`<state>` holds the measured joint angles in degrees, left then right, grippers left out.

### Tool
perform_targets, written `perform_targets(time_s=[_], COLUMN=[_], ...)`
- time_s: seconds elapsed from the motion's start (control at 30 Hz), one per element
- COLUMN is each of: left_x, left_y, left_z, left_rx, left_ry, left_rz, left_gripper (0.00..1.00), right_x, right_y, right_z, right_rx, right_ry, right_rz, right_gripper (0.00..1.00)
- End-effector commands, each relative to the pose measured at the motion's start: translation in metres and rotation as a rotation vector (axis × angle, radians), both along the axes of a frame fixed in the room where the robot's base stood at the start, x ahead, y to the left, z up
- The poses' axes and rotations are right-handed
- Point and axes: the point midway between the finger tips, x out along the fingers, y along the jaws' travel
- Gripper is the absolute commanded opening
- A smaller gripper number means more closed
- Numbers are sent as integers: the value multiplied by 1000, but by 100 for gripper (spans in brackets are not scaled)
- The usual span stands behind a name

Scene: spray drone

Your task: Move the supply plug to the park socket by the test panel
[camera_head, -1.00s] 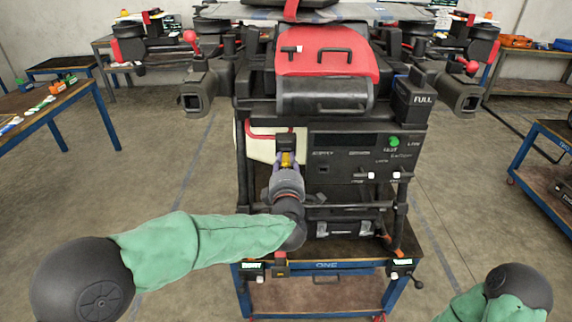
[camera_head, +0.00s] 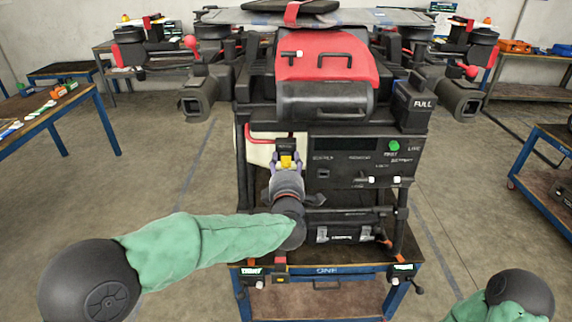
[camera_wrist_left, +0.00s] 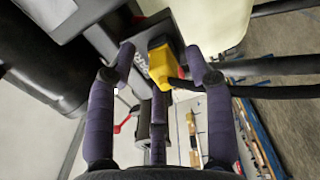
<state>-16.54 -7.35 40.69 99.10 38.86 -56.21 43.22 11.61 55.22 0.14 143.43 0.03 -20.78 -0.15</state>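The yellow supply plug (camera_head: 286,162) sits at the underside of a small black socket block (camera_head: 286,144) just left of the test panel (camera_head: 360,158). In the left wrist view the yellow plug (camera_wrist_left: 161,66) touches the black block, and a black cable runs from it to the right. My left gripper (camera_head: 288,165) has its purple fingers spread on either side of the plug. How deep the plug sits is hidden. My right gripper is out of view.
The drone (camera_head: 325,60) with its red-topped tank stands above the panel on a blue cart (camera_head: 325,268). A pale tank with a red tube (camera_head: 260,145) is left of the socket. A black case (camera_head: 345,230) lies below the panel. Side tables stand left and right, with open floor between.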

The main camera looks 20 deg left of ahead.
Motion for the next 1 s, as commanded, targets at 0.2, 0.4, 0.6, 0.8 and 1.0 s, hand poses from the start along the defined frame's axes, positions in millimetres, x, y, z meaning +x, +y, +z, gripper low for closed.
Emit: perform_targets(time_s=[0.2, 0.4, 0.6, 0.8, 1.0], left_x=[-3, -29, -68, -99, -113], left_y=[-1, -9, -21, -30, -33], left_z=[0, 0, 1, 0, -1], left_rx=[0, 0, 0, 0, 0], left_ry=[0, -1, -2, -1, 0], left_rz=[-1, -3, -4, -4, -1], left_gripper=[52, 52, 52, 52, 52], right_x=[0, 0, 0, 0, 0], right_y=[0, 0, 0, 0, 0], right_z=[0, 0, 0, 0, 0], right_rx=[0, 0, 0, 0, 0], right_ry=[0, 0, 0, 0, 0], right_rz=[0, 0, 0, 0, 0], right_gripper=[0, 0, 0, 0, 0])
